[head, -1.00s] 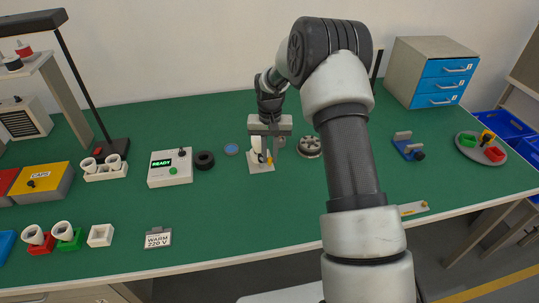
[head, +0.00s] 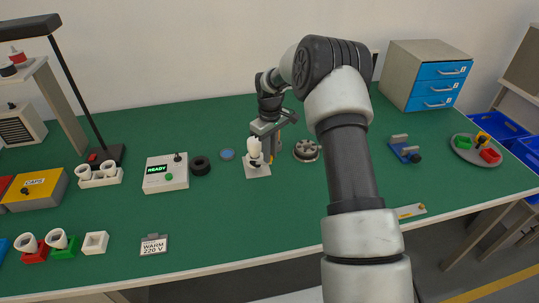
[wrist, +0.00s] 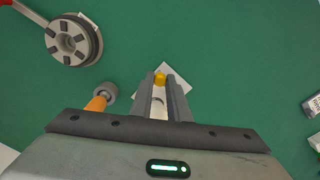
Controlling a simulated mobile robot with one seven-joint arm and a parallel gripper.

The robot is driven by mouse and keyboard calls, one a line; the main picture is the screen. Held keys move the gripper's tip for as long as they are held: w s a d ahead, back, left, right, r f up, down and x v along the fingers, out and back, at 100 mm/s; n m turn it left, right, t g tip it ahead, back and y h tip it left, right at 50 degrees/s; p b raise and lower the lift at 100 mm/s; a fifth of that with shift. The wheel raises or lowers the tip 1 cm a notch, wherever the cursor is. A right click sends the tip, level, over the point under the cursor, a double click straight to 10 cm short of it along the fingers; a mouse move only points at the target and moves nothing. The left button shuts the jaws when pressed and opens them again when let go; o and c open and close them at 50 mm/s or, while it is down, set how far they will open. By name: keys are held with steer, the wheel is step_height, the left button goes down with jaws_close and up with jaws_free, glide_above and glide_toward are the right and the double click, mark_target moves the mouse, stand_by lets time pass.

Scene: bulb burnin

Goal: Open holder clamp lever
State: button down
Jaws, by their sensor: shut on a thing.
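The holder is a white square plate (head: 257,171) on the green table, with a white bulb-shaped piece (head: 254,149) standing upright on it. My gripper (head: 268,147) is low over the holder, just behind and right of the white piece. In the wrist view the fingers point down at the plate (wrist: 178,73) and are shut on a small yellow piece (wrist: 160,78), which looks like the end of the clamp lever. The rest of the lever is hidden by the fingers. An orange piece with a grey round end (wrist: 106,92) shows left of the fingers; I cannot tell what it is.
A grey spoked wheel (head: 306,151) lies close right of the holder. A blue disc (head: 227,154), a black ring (head: 200,165) and the READY box (head: 166,174) stand to the left. A blue fixture (head: 404,151) is farther right. The table in front of the holder is clear.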

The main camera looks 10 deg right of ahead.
steer(key=shift+w+n, duration=0.45)
steer(key=shift+n, duration=0.65)
steer(key=c, duration=1.7)
jaws_free()
step_height(320, 180, up, 18)
steer(key=shift+f+p, duration=0.25)
steer(key=shift+p, duration=0.2)
